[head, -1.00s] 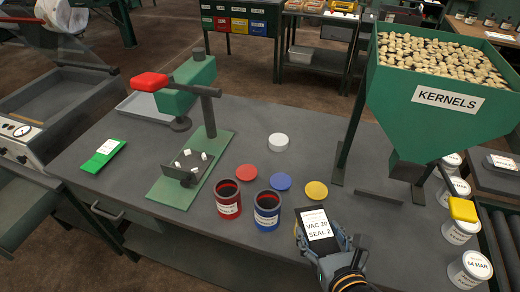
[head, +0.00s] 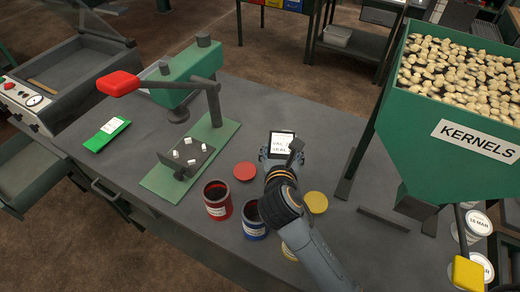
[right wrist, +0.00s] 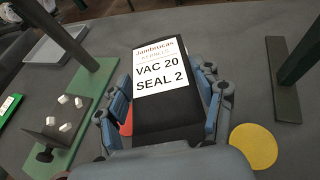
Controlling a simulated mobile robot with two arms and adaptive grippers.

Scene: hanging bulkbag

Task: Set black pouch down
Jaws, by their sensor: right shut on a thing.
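The black pouch (head: 282,142) has a white label reading VAC 20 SEAL 2 and shows large in the right wrist view (right wrist: 168,118). My right gripper (head: 279,157) is shut on it, with fingers (right wrist: 163,107) along both sides. The pouch is over the middle of the grey table (head: 330,140), behind the jars. I cannot tell whether its underside touches the table. My left gripper is not in view.
A red jar (head: 217,201) and a blue jar (head: 252,222) stand near the front edge. A red lid (head: 245,171) and yellow lid (head: 316,203) lie close by. The green press (head: 185,80) is left; the kernel hopper (head: 440,150) is right.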

